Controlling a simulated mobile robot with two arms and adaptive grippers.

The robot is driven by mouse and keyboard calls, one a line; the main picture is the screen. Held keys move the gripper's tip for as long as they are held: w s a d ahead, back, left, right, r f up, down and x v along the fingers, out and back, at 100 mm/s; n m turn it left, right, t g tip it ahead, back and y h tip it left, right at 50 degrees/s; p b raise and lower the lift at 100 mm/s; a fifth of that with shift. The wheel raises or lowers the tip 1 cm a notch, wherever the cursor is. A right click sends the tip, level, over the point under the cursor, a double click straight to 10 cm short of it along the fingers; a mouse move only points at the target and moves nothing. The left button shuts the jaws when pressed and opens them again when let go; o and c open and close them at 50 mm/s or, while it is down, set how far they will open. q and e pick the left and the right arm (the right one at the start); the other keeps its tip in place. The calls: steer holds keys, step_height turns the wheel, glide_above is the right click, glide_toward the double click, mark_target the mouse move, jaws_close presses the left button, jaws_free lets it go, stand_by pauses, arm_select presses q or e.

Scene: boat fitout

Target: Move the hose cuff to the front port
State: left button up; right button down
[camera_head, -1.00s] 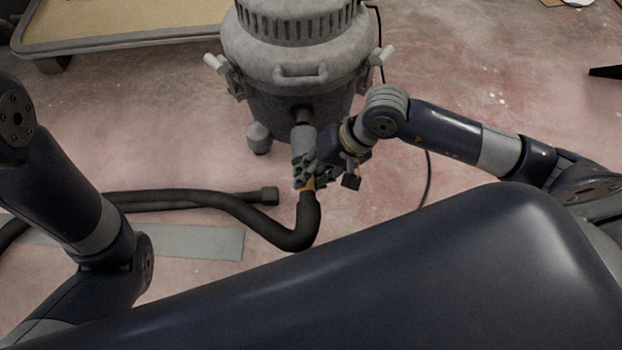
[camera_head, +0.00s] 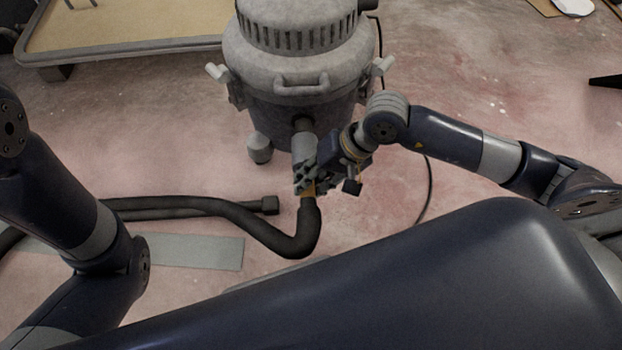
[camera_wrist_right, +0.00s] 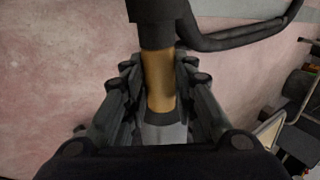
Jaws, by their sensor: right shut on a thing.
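The hose cuff (camera_head: 304,148) is a grey cylinder with an orange-brown band at its hose end. Its far end meets or overlaps the dark front port (camera_head: 303,124) low on the grey vacuum's drum; I cannot tell how far it is seated. My right gripper (camera_head: 307,182) is shut around the cuff near the band. In the right wrist view the orange band (camera_wrist_right: 159,80) lies between the two fingers, with the black hose beyond and grey cuff nearer. The black hose (camera_head: 290,243) bends down and left from the cuff. My left gripper is outside the view.
The grey vacuum (camera_head: 300,62) stands upright on the pinkish floor, with a thin black cable to its right. A second dark hose end (camera_head: 269,205) lies left of the cuff. A grey strip (camera_head: 195,251) lies on the floor. A tan-topped platform (camera_head: 125,28) is at the back left.

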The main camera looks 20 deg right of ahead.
stand_by(0.5)
steer(key=shift+b, duration=0.3)
stand_by(0.6)
steer(key=shift+w+d+b, duration=0.2)
steer(key=shift+w+b, duration=0.3)
steer(key=shift+w, duration=0.25)
steer(key=shift+w+d+b, duration=0.2)
steer(key=shift+w+b, duration=0.1)
steer(key=shift+w, duration=0.45)
steer(key=shift+w+d+b, duration=0.2)
steer(key=shift+w+b, duration=0.05)
steer(key=shift+w, duration=0.6)
